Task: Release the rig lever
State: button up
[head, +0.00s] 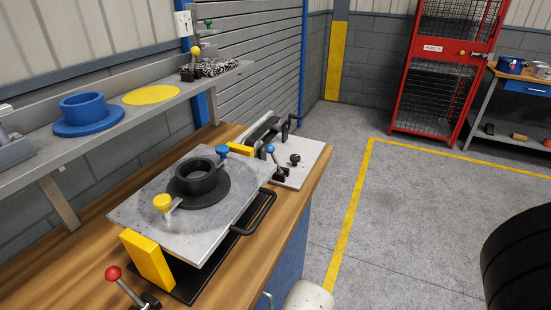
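A rig stands on the wooden bench. It has a grey metal plate (137,212) bearing a black flanged hub (197,183), with yellow end blocks (146,258) and a black side handle (262,210). A yellow-knobbed clamp (162,203) and a blue-knobbed clamp (222,151) sit on the plate beside the hub. A red-knobbed lever (114,273) leans up and left from its mount at the near edge of the rig. Another blue-knobbed lever (270,150) stands beyond the plate. I cannot tell which is the rig lever. My gripper is not in view.
A shelf behind holds a blue flanged ring (83,112), a yellow disc (151,95) and small levers with yellow (195,50) and green (207,22) knobs. A white plate fixture (310,157) stands at the bench's far end. Open floor lies right, before a red cage (440,80).

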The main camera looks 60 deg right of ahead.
aim_at(270, 149)
jog(key=l, duration=2.45)
jog(key=l+u, duration=0.15)
jog(key=l, duration=2.35)
